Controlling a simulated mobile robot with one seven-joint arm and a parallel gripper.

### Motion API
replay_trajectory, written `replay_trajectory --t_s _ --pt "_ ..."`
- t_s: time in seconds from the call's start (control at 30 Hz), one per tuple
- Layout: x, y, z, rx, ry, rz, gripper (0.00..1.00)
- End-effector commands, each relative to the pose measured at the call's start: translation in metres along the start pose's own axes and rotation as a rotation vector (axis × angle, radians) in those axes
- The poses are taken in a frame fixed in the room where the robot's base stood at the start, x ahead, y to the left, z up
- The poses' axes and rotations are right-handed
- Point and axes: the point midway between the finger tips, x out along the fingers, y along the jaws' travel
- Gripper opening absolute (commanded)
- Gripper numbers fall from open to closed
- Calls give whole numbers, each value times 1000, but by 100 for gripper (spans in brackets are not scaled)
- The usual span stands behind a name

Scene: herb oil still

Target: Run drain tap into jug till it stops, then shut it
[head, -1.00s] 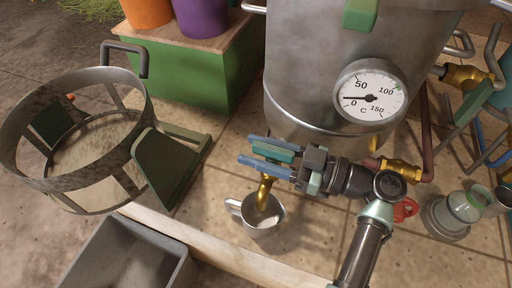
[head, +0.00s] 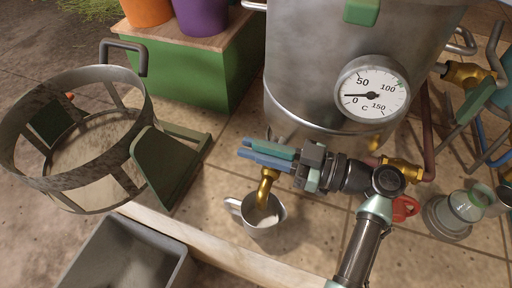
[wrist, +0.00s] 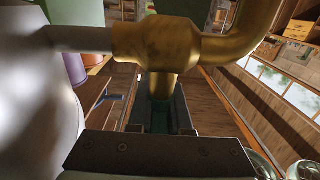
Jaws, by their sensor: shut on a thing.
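The still (head: 330,60) is a grey metal pot with a round dial. Its brass drain tap (head: 265,188) sits low on the front, with the spout pointing down over a small metal jug (head: 268,228). The jug stands upright on the tiles, with something pale inside. My gripper (head: 266,154) is shut on the tap's green handle (wrist: 160,117), beside the tap, with the fingers largely hiding it. In the wrist view, the brass tap body (wrist: 158,42) and its curved spout fill the top. I cannot tell whether liquid is running from the spout.
A mesh basket (head: 75,180) and a green dustpan-like piece (head: 170,170) are at left. A grey bin (head: 125,255) sits in front below the tiled ledge.

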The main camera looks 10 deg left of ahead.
Motion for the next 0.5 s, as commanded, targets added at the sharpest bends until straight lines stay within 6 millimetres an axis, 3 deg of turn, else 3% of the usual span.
replay_trajectory --t_s 0.5 --pt "-1 -3 0 0 0 -107 0"
